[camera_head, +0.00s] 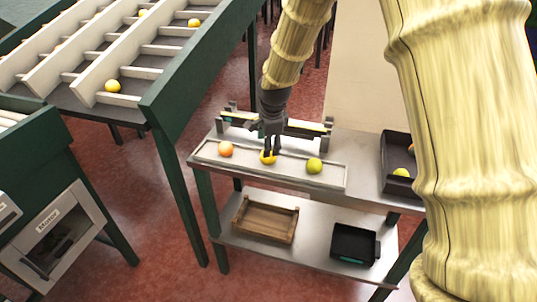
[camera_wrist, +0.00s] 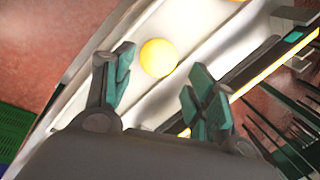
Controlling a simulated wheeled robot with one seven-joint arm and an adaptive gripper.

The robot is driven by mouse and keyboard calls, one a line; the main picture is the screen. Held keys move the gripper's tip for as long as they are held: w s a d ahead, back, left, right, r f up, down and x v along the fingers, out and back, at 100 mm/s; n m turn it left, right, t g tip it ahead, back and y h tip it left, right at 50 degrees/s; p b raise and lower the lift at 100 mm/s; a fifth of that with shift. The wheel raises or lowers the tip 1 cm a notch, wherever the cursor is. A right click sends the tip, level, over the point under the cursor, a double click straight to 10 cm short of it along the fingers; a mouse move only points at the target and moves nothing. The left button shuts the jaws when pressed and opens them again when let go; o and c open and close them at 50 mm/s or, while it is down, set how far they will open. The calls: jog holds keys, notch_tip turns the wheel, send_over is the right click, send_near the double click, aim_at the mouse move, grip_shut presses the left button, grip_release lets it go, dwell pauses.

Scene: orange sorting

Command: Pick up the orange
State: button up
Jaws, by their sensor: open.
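Three round fruits lie in a row on a long pale tray (camera_head: 208,154). The left one is a pinkish orange fruit (camera_head: 225,149), the middle one is a yellow-orange fruit (camera_head: 268,160), and the right one is a yellow-green fruit (camera_head: 314,166). My gripper (camera_head: 271,151) points down at the middle fruit, its fingers partly covering it. In the wrist view my gripper (camera_wrist: 160,82) is open, with a yellow-looking fruit (camera_wrist: 158,58) lying in the gap, a little beyond the fingers. I cannot tell whether the fingers touch it.
A rail with a yellow strip (camera_head: 304,127) runs behind the tray. A black bin (camera_head: 396,147) holding fruit stands at the right. A wooden crate (camera_head: 265,218) and a black box (camera_head: 354,243) sit on the lower shelf. A slatted sorting rack (camera_head: 180,110) stands at the left.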

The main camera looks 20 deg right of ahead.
aim_at(269, 161)
jog(key=shift+x, duration=0.95)
jog(key=shift+w+f, duration=0.1)
jog(key=shift+f, duration=0.2)
jog(key=p+x, duration=0.2)
jog(key=x, duration=0.1)
jog(key=shift+d+f, duration=0.1)
jog(key=shift+d, duration=0.25)
jog(key=shift+p+x, duration=0.3)
jog(key=shift+x, duration=0.6)
jog(key=c, duration=0.7)
